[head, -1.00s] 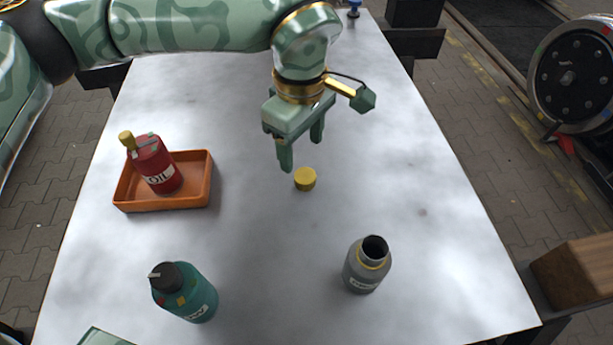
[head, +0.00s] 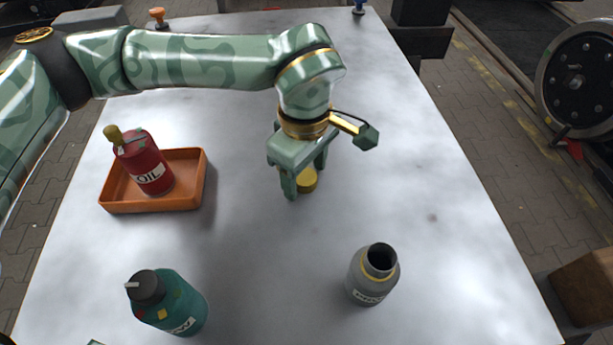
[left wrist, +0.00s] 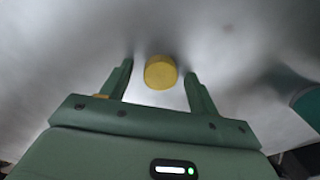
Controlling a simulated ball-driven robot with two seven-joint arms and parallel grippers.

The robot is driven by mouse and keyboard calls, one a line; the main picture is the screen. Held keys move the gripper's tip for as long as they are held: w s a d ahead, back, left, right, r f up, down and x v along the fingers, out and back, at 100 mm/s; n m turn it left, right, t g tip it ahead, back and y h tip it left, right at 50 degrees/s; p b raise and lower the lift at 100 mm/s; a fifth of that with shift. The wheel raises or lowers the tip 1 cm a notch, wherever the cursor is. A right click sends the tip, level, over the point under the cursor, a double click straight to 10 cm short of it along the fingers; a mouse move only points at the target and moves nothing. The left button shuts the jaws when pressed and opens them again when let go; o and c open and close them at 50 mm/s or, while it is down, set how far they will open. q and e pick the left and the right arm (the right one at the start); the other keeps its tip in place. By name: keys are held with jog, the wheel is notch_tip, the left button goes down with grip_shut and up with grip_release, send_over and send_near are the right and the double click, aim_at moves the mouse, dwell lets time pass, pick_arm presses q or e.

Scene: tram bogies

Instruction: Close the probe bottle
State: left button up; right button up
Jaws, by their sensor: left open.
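The grey probe bottle (head: 366,285) stands upright at the front right of the table, its dark mouth open with a yellow ring at the neck. A yellow cap (head: 307,180) lies on the table behind it, towards the left; it also shows in the left wrist view (left wrist: 160,72). My left gripper (head: 306,178) is open, pointing down at the cap. In the left wrist view the cap sits between the two fingertips (left wrist: 159,69), with small gaps on both sides. In the head view a finger partly hides the cap.
A red oil can (head: 147,165) with a yellow top stands in an orange tray (head: 180,202) at the left. A teal bottle (head: 178,300) with a dark cap stands at the front left. The table (head: 400,180) is clear right of the cap.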

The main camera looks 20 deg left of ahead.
aim_at(306, 179)
pick_arm(q)
jog(key=shift+r, duration=0.1)
jog(key=c, duration=1)
jog(key=shift+c, duration=0.2)
jog(key=shift+r, duration=0.1)
jog(key=shift+r, duration=0.2)
jog(key=r, duration=0.1)
jog(key=r+p, duration=0.2)
jog(key=r, duration=0.1)
jog(key=shift+s+d, duration=0.1)
jog(key=shift+s, duration=0.2)
jog(key=s+d+r+p, duration=0.3)
jog(key=s+r+p, duration=0.2)
jog(key=s, duration=0.8)
notch_tip(306, 179, up, 3)
jog(key=shift+r, duration=0.2)
pick_arm(e)
jog(key=shift+m+t, duration=0.4)
jog(key=r, duration=0.2)
jog(key=a+r, duration=0.1)
jog(key=w+a+r, duration=0.1)
jog(key=r, duration=0.1)
jog(key=shift+r, duration=0.3)
